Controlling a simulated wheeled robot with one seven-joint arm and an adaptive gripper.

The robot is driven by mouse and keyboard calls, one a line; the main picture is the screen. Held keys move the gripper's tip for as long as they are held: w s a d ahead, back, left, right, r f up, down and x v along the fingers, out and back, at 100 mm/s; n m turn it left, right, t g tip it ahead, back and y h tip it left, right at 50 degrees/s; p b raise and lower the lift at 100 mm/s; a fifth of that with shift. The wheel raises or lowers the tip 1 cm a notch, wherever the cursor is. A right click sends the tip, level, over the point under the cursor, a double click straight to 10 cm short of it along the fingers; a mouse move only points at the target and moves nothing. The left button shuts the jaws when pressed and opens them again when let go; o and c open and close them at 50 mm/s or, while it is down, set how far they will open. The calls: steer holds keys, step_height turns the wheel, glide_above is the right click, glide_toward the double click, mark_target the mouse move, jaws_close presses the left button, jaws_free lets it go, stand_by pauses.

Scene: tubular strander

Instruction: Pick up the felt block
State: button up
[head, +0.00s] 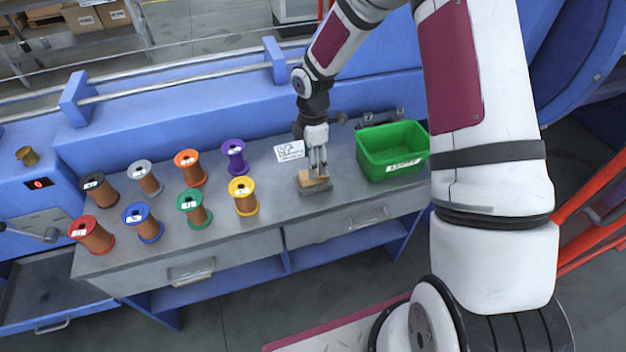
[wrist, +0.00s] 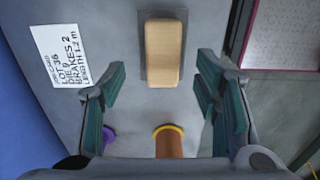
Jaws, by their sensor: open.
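The felt block (wrist: 165,53) is a tan, rounded rectangular block on a dark grey pad on the grey bench top. In the head view the tan block (head: 313,180) lies right below my gripper (head: 318,165), whose fingers partly cover it. In the wrist view my gripper (wrist: 163,108) is open, with its teal-padded fingers wide apart. The block is ahead of the fingertips, near the top centre, and not between the pads. Nothing is held. The exact height of the fingertips above the block is hard to tell.
A green bin (head: 391,150) stands right of the block. A white job card (head: 289,151) lies to its left. Several wire spools, including a yellow-flanged one (head: 243,196), stand farther left. The bench's front edge (head: 270,232) is close to the block.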

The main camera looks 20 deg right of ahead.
steer(key=shift+s+f, duration=0.2)
steer(key=shift+f, duration=2.55)
jaws_close()
steer(key=shift+r, duration=0.1)
